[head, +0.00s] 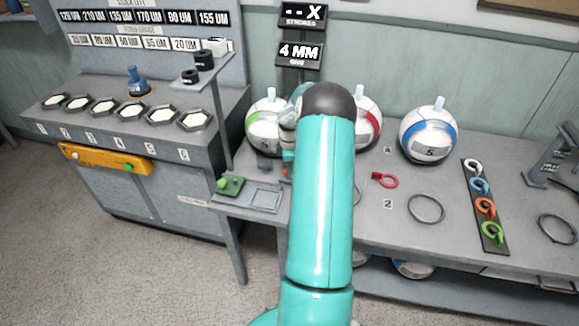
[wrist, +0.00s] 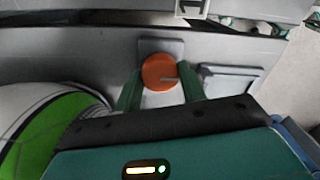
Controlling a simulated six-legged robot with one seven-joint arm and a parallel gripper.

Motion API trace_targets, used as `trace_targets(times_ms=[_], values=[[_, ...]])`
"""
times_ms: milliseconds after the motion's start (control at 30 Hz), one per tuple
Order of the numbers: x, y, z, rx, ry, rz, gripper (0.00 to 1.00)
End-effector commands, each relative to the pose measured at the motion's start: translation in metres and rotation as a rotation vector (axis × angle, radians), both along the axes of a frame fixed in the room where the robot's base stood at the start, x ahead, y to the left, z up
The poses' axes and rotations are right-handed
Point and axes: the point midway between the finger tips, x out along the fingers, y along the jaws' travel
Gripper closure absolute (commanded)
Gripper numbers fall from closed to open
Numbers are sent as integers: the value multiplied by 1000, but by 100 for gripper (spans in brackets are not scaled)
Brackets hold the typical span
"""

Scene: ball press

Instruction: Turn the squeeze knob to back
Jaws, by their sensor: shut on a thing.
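The squeeze knob, a round orange cap (wrist: 157,68), sits on a grey base plate in the wrist view. A thin grey pointer mark on its face points to the right of that picture. My gripper (wrist: 161,88) has its two green fingers on either side of the knob, shut on it. In the head view my own teal arm hides most of the gripper and the knob. Only a small orange spot shows by the arm's left edge there, and I cannot tell whether it is the knob.
A ball with green panels (head: 264,132) stands close to my gripper and also fills the lower left of the wrist view (wrist: 42,135). A blue-banded ball (head: 428,138) stands farther right. A green button box (head: 230,186) is at the bench's left end. A red ring tool (head: 386,181) lies right of my arm.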

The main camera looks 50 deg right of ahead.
Motion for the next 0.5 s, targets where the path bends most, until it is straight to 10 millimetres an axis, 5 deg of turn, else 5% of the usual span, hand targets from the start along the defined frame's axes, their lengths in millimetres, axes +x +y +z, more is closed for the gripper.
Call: trace_targets(times_ms=[33, 67, 167, 500], values=[[0, -1, 1, -2, 0, 2, 82], [0, -1, 1, -2, 0, 2, 56], [0, -1, 1, -2, 0, 1, 38], [0, 0, 3, -1, -1, 0, 38]])
